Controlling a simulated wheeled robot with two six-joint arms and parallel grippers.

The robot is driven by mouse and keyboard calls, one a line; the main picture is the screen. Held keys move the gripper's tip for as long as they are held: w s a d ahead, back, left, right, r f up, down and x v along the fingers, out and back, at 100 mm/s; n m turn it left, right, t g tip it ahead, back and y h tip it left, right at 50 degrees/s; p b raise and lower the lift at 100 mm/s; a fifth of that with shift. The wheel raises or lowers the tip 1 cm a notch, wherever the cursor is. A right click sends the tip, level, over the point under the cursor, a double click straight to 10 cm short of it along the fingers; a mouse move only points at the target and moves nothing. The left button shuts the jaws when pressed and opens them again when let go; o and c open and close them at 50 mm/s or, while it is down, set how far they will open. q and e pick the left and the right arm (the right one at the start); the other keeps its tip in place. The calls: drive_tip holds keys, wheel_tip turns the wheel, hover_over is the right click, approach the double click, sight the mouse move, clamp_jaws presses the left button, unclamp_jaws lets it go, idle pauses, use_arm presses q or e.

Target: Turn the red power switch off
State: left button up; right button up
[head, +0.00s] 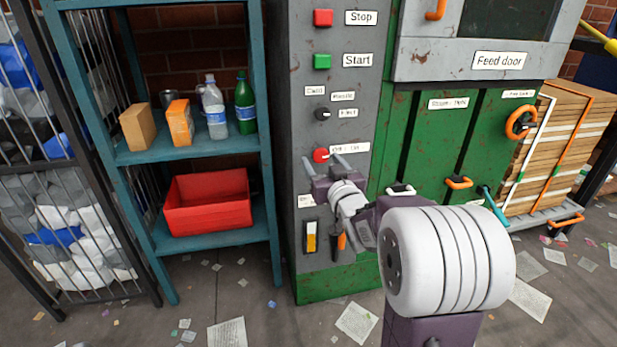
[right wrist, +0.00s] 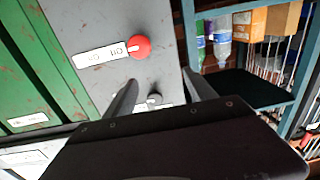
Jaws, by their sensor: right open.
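The red power switch (head: 321,155) is a round red knob low on the grey control panel, with a white label to its right. In the right wrist view the red knob (right wrist: 139,47) shows beyond the fingers, above and left of the gap between them, its label beside it. My right gripper (head: 338,162) is open and empty just below and right of the knob in the head view. In the right wrist view its two fingers (right wrist: 160,85) stand apart, and I see no contact with the knob. My left gripper is not in view.
The panel also carries a red Stop button (head: 323,17), a green Start button (head: 322,62) and a black selector knob (head: 322,114). A teal shelf (head: 190,153) with bottles, boxes and a red bin (head: 207,203) stands left. Papers litter the floor.

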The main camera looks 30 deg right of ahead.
sight(322, 156)
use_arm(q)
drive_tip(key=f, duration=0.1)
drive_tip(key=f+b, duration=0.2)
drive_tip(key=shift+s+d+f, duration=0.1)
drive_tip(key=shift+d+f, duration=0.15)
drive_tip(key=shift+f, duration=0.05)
use_arm(e)
drive_tip(key=shift+m+h, duration=0.3)
drive_tip(key=shift+h, duration=0.2)
drive_tip(key=d+f, duration=0.1)
drive_tip(key=f, duration=0.1)
drive_tip(key=d+f, duration=0.1)
drive_tip(key=f, duration=0.1)
drive_tip(key=shift+s+d, duration=0.35)
drive_tip(key=shift+s, duration=0.05)
drive_tip(key=b+x, duration=0.2)
drive_tip(key=x, duration=0.7)
drive_tip(key=shift+b, duration=0.4)
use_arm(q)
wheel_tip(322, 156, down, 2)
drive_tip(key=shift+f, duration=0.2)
use_arm(e)
drive_tip(key=c, duration=1.3)
drive_tip(key=shift+c, duration=0.2)
